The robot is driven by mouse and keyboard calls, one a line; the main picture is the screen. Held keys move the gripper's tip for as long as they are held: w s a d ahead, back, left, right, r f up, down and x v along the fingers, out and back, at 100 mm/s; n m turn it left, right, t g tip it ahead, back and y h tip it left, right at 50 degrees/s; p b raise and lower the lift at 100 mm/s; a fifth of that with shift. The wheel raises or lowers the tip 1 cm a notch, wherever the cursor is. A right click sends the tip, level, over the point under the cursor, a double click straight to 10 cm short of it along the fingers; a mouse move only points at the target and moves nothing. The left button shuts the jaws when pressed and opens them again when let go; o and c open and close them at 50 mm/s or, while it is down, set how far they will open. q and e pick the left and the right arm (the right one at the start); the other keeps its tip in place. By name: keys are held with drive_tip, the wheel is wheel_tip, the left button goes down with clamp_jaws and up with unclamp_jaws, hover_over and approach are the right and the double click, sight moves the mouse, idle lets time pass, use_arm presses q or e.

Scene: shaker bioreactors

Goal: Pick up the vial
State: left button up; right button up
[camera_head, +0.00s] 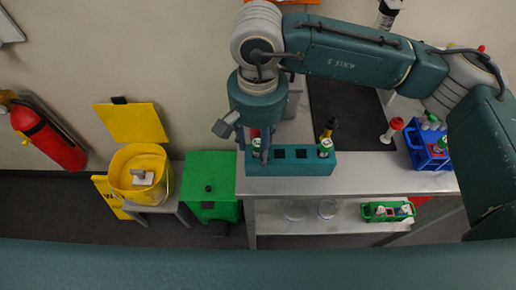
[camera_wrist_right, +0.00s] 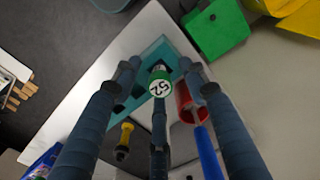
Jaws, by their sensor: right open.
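A teal rack (camera_head: 290,168) stands at the left end of the metal table. A vial with a green and white cap (camera_head: 257,144) sits in its left end, partly covered by my right gripper (camera_head: 248,140). In the right wrist view this vial (camera_wrist_right: 160,86) shows its round top marked "52". My right gripper (camera_wrist_right: 160,82) is open above it, its fingers spread around the cap with gaps. The rack (camera_wrist_right: 160,50) also shows in the wrist view. My left gripper is not in view.
A red-and-blue tool (camera_wrist_right: 195,120) and a yellow-and-black one (camera_wrist_right: 124,138) lie near the rack. A red-topped bottle (camera_head: 393,129) and a blue carrier (camera_head: 428,148) are farther right. A green bin (camera_head: 210,175) and yellow bucket (camera_head: 140,165) stand left of the table.

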drive_tip(key=c, duration=1)
